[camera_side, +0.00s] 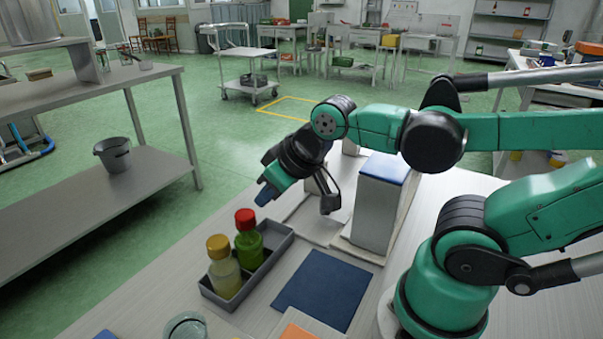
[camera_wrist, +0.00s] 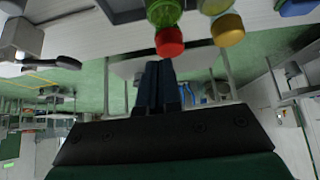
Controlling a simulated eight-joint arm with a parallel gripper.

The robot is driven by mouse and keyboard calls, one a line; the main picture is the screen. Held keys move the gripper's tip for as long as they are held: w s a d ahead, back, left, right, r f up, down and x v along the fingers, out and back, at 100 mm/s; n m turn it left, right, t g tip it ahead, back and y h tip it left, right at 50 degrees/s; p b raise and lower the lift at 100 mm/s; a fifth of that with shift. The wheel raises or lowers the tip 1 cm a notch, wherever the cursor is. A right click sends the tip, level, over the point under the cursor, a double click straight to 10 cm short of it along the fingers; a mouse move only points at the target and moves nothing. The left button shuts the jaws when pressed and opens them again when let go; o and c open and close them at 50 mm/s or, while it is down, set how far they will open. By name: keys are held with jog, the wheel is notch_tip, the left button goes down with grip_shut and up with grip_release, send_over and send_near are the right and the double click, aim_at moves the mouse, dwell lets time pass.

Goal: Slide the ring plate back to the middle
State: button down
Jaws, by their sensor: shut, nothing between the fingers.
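My gripper (camera_side: 264,195) is in the side view above the bench, beyond the bottle tray, with its blue fingertips aimed left and down. In the wrist view its fingers (camera_wrist: 158,85) are together with nothing between them. I cannot tell for certain which thing is the ring plate. A round, clear, ring-like rim (camera_side: 187,326) is cut off by the bottom edge of the side view, well away from my gripper. A pale flat plate (camera_side: 318,222) lies on the bench beside the blue-topped box, partly hidden behind my gripper.
A grey tray (camera_side: 262,268) holds a red-capped green bottle (camera_side: 249,240) and a yellow-capped bottle (camera_side: 224,268). A dark blue mat (camera_side: 323,288) lies bare to their right. A tall blue-topped box (camera_side: 378,207) stands near my arm. An orange item (camera_side: 299,331) is at the bottom edge.

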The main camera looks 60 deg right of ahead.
jog(key=c, duration=1.2)
grip_release()
jog(key=o, duration=0.3)
jog(key=shift+w+d, duration=0.1)
jog(key=shift+d, duration=0.2)
jog(key=o, duration=0.4)
jog(key=d+m+g, duration=0.1)
jog(key=d, duration=0.1)
jog(key=d+f+m+g, duration=0.1)
jog(key=d, duration=0.1)
jog(key=d+m+g+h, duration=0.1)
jog(key=d+m, duration=0.1)
jog(key=shift+w+d+f, duration=0.25)
jog(key=shift+w+d, duration=0.05)
jog(key=shift+d, duration=0.05)
jog(key=shift+c, duration=0.2)
jog(key=d+f+m+g, duration=0.1)
jog(key=d, duration=0.2)
jog(key=s+d+f+m+g, duration=0.1)
jog(key=d+f+m, duration=0.1)
jog(key=d, duration=0.1)
jog(key=s+d+f+m+g, duration=0.1)
jog(key=d+g, duration=0.1)
jog(key=d, duration=0.1)
jog(key=shift+s+f+m+y, duration=0.15)
jog(key=shift+m+y, duration=0.25)
jog(key=shift+s+d+f, duration=0.1)
jog(key=shift+f, duration=2.8)
